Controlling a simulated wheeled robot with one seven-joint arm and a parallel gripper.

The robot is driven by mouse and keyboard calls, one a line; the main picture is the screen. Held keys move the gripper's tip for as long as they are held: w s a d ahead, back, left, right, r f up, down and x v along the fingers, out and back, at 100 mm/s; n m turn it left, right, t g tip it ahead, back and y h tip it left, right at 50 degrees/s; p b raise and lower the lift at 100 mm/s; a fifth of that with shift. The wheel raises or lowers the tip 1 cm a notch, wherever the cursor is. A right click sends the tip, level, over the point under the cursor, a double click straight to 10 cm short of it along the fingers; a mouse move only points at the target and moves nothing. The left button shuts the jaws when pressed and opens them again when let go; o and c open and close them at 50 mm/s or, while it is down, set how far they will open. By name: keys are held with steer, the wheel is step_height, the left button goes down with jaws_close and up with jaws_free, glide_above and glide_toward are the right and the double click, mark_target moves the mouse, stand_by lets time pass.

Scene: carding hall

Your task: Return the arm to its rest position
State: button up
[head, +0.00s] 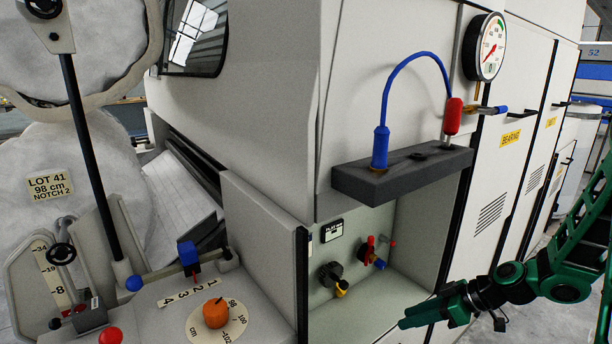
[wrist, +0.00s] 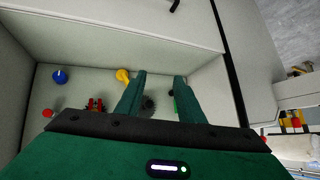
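My green arm (head: 565,282) reaches in from the right edge of the head view. My gripper (head: 403,324) points left at the lower right of the open recess (head: 355,318) in the grey machine. In the wrist view my gripper (wrist: 160,76) has its two green fingers apart, with nothing held between them. The fingers point toward the recess. A dark round knob (wrist: 148,104) shows behind the gap, partly covered by a finger. I cannot tell from the frames how far the fingertips are from the recess walls.
A gauge (head: 489,48) sticks out. Floor (head: 545,325) beneath my arm looks clear.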

steer(key=s+d+r+m+g+h, duration=0.1)
steer(key=s+d+r+m, duration=0.3)
steer(key=s, duration=0.5)
steer(key=s+d+r+m+g+h, duration=0.2)
steer(key=s+d+r+m+h, duration=0.2)
steer(key=s+r+m, duration=0.3)
steer(key=s+d+r+m+g+h, duration=0.1)
steer(key=s+d+r+m+h, duration=0.2)
steer(key=s, duration=0.9)
step_height(320, 180, up, 2)
steer(key=d+m, duration=0.2)
steer(key=shift+s+d+r, duration=0.2)
steer(key=shift+s+d, duration=0.1)
steer(key=shift+d, duration=0.05)
